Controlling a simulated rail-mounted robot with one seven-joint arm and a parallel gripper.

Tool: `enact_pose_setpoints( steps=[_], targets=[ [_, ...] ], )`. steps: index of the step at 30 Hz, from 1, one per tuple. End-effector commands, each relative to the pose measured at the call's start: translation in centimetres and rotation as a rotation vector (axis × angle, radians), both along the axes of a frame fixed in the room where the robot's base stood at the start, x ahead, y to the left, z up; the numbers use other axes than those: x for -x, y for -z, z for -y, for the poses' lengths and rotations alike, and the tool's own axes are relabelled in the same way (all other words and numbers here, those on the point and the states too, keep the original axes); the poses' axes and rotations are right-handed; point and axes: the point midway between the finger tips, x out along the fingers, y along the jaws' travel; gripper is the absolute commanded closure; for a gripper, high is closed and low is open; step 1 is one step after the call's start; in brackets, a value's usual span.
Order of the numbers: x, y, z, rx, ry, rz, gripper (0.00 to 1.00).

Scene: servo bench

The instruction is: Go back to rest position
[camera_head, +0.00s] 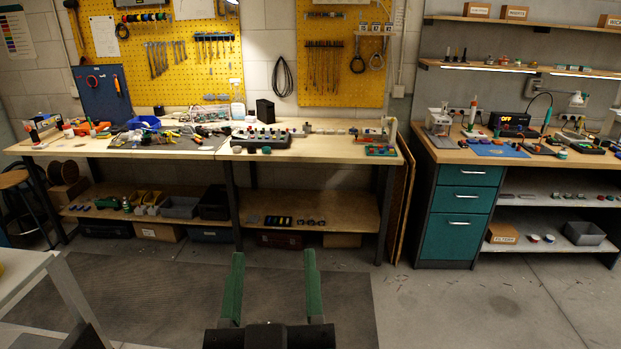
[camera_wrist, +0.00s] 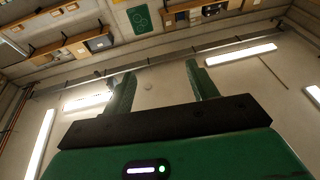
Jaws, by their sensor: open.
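My gripper (camera_head: 273,288) shows at the bottom centre of the head view. Its two green fingers point up and stand wide apart with nothing between them. It is over the floor, in front of the long workbench and apart from it. In the wrist view, my gripper (camera_wrist: 160,82) is also open and empty, with the ceiling, lights and upper wall behind it. The rest of my arm is mostly out of view.
The long wooden workbench (camera_head: 190,150) stands ahead, carrying tools and a control box with buttons (camera_head: 262,137). A teal drawer cabinet (camera_head: 462,215) and shelves stand at right. A pale table (camera_head: 30,270) is at the near left.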

Motion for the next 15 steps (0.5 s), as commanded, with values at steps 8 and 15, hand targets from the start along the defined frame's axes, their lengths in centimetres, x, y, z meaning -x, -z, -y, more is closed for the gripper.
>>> enact_pose_setpoints(
  steps=[8, 15],
  targets=[
    [7.7, -10.7, 5.2, -0.056, 0.079, 0.290, 0.42],
    [7.5, -19.6, 5.1, -0.059, 0.073, 0.282, 0.42]
  ],
)
